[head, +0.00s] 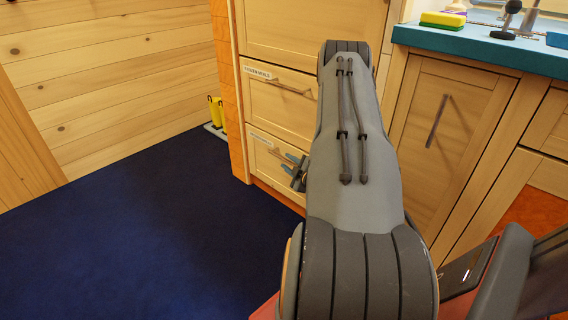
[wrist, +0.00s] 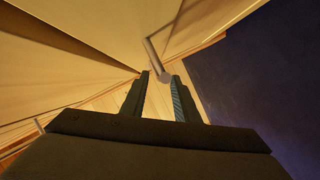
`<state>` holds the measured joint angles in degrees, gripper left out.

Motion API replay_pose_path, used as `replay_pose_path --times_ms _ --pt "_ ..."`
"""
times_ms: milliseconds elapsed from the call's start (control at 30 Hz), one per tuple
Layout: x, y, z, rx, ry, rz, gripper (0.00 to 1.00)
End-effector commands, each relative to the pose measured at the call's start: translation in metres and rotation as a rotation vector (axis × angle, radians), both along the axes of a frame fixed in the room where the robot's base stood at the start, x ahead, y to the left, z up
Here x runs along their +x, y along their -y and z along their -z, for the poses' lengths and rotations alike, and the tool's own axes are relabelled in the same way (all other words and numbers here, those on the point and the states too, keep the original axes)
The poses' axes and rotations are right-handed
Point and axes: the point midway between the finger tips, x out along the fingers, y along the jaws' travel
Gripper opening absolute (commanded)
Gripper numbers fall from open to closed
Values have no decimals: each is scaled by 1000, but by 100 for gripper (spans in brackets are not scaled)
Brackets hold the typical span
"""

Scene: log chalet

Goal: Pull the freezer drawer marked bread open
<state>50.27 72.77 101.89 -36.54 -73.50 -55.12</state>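In the head view a pale wooden freezer front holds stacked drawers. The middle drawer (head: 273,103) has a label that seems to read "frozen meals" and a bar handle (head: 292,88). The lower drawer (head: 267,160) has a white label (head: 259,138) too small to read; its handle is partly hidden by my gripper. Both drawers look closed. My gripper (head: 299,173) is at the lower drawer's handle. In the wrist view my gripper (wrist: 160,88) has its fingers apart, with the end of a metal bar handle (wrist: 156,58) at the gap between the fingertips. Contact cannot be told.
A cabinet door (head: 445,130) and a teal countertop (head: 480,50) are to the right of the freezer. Yellow items (head: 217,112) stand on the floor by the log wall at left. The dark blue floor (head: 130,230) in front is clear.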

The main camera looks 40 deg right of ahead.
Motion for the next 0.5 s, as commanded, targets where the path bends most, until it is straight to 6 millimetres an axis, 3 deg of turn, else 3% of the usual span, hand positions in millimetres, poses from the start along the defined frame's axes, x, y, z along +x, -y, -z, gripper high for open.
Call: replay_pose_path --times_ms 200,500 --pt "25 6 7 0 -1 -1 28" --pt "31 7 7 1 -1 1 28"
